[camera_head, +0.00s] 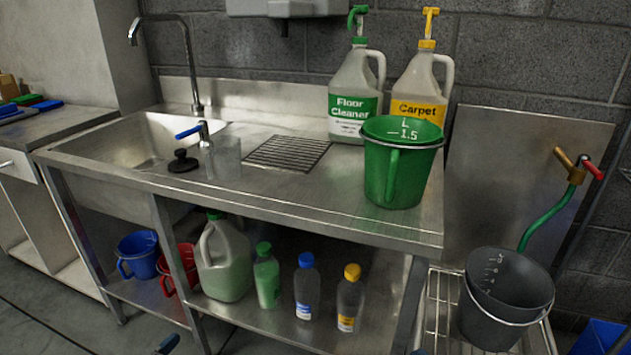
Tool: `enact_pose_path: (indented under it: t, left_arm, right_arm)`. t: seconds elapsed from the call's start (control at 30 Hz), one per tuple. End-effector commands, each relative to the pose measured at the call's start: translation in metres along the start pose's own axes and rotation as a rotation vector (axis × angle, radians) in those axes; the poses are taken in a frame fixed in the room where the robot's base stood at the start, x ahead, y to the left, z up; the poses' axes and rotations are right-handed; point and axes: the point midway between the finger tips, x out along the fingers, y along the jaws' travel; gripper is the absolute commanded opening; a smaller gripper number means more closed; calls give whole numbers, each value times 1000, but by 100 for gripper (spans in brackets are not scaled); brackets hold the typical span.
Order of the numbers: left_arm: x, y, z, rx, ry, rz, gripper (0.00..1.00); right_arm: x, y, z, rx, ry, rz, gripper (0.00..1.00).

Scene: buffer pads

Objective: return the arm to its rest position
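No arm shows over the steel sink counter (275,205) or the lower shelf. A green bucket (395,180) with volume marks stands upright on the counter's right end, with nothing gripping it.
Floor cleaner (352,95) and carpet cleaner (420,82) jugs stand behind the bucket. Several bottles, a jug (223,262) and blue and red buckets are below. A black bucket (505,300) stands on a wire rack at right. The sink basin (150,140) is at left.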

Motion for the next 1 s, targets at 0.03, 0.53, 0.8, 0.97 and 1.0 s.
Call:
enact_pose_path:
  t: [0.03,0.53,0.8,0.97,1.0]
  left_arm:
    - [-7,17,-9,-6,1,33,100]
    - [-97,145,-139,-17,-11,260,100]
    - [-144,170,-207,-24,-14,257,100]
    - [-130,176,-217,-106,28,214,100]
    - [-128,178,-221,-125,39,204,100]
  right_arm:
    - [0,0,0,0,0,0,74]
    - [0,0,0,0,0,0,74]
    - [0,0,0,0,0,0,74]
    - [0,0,0,0,0,0,74]
    - [0,0,0,0,0,0,74]
